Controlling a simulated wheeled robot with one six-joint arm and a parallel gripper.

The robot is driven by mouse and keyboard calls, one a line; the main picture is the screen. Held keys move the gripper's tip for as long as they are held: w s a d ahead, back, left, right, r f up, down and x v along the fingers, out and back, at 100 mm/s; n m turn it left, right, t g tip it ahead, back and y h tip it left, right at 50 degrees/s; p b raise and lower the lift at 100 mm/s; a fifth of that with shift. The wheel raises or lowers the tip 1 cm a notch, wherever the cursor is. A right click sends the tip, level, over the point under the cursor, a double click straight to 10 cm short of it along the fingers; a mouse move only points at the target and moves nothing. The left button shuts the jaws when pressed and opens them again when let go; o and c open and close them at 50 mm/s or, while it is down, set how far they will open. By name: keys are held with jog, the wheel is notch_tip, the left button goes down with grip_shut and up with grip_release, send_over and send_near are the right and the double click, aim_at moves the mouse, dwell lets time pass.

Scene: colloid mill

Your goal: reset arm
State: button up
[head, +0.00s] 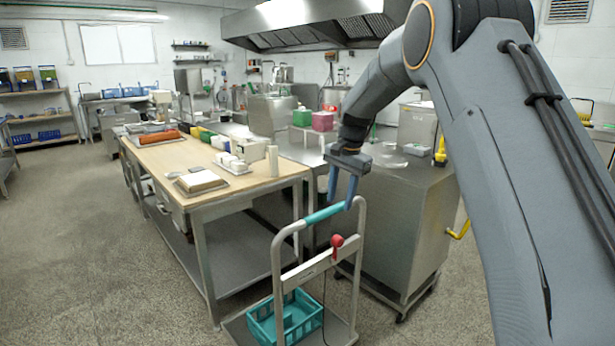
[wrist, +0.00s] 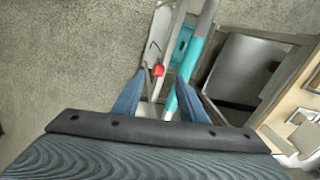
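My gripper (head: 340,201) is open and points down over the push handle of a trolley, its two blue-grey fingers apart. The handle has a teal grip sleeve (head: 324,213) on a pale metal frame (head: 277,262). In the wrist view, my gripper (wrist: 158,80) shows nothing held between its fingers. There the teal sleeve (wrist: 194,50) runs beside and beyond the right fingertip. I cannot tell whether the fingertips touch the handle.
A red knob (head: 337,241) sits on the trolley frame, and a teal basket (head: 286,318) stands on its deck. A wood-topped table (head: 262,190) with trays is at left. A steel cabinet (head: 395,230) stands close behind the handle. The floor at left is open.

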jog(key=s+d+f+n, duration=0.2)
jog(key=s, duration=1.1)
jog(key=s+d+f+n, duration=0.3)
jog(key=s, duration=1.1)
jog(key=s+d+f+n+g+h, duration=0.1)
jog(key=s+d+f+n, duration=0.2)
jog(key=s, duration=1.1)
jog(key=shift+s+f, duration=0.15)
jog(key=shift+f, duration=0.05)
jog(key=shift+d, duration=0.1)
